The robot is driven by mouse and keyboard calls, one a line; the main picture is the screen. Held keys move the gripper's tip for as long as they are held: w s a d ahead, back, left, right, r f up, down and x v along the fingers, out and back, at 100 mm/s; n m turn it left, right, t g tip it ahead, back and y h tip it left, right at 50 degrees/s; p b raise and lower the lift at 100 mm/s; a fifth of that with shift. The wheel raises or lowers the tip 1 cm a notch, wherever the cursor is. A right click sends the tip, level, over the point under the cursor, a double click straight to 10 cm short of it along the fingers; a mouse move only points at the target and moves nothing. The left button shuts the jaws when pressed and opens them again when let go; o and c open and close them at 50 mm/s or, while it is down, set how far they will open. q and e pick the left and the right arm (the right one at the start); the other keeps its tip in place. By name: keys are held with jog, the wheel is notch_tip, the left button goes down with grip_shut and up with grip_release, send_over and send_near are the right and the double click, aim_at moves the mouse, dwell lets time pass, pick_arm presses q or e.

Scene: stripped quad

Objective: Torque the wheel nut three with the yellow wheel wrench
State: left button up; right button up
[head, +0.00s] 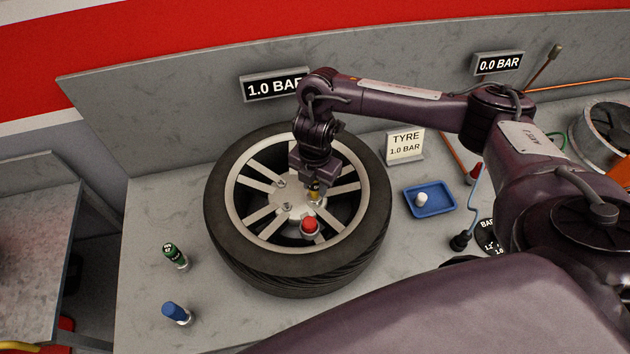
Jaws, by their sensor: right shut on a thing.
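The wheel (241,253) lies flat on the grey bench, its black tyre around a silver spoked rim. Small nuts show around its hub, one at the left (282,183) and one lower (287,206); I cannot read any numbers on them. My right gripper (315,184) is over the right side of the hub, shut on the yellow wheel wrench (315,194). The wrench points down at the hub and is mostly hidden by the gripper. I cannot tell whether it is seated on a nut. My left gripper is out of view.
A red-topped piece (310,225) stands on the wheel close to the wrench.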

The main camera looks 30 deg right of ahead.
jog(key=shift+m, duration=1.1)
jog(key=shift+m, duration=0.9)
jog(key=shift+r, duration=0.15)
jog(key=shift+r, duration=1.95)
jog(key=shift+r, duration=0.1)
